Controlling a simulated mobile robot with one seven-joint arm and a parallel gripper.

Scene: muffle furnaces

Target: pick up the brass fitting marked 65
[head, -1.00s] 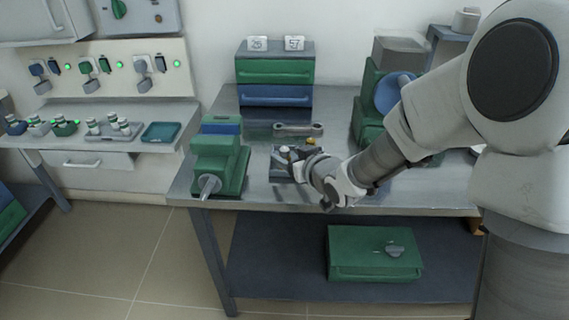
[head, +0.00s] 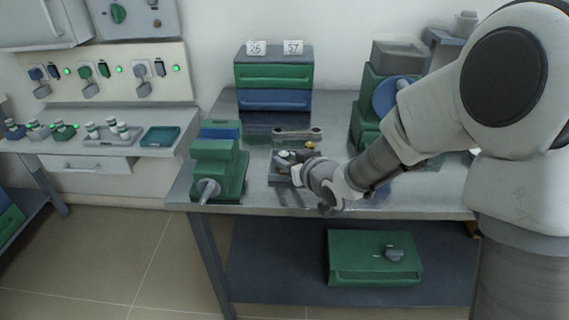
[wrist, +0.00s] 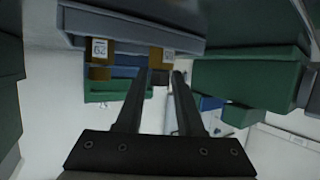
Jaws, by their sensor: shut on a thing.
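My gripper (head: 289,158) is over the small grey tray (head: 277,181) on the bench. In the wrist view, which is upside down, my gripper (wrist: 164,74) is closed around the brass fitting (wrist: 160,57). A pale label sits beside this fitting; its number is too small to read. The grey tray's edge (wrist: 130,26) runs right by the fitting, and I cannot tell whether they touch. A second brass fitting (wrist: 98,48), with a label that looks like 20, is to the left, apart from my fingers. A yellowish piece (head: 310,145) shows just behind my gripper in the head view.
A green vice (head: 215,165) stands left of the tray. A drawer cabinet (head: 273,74) with cards 26 and 57 on top stands behind, with a wrench-like bar (head: 297,134) before it. A green machine (head: 368,110) stands to the right. The bench front is clear.

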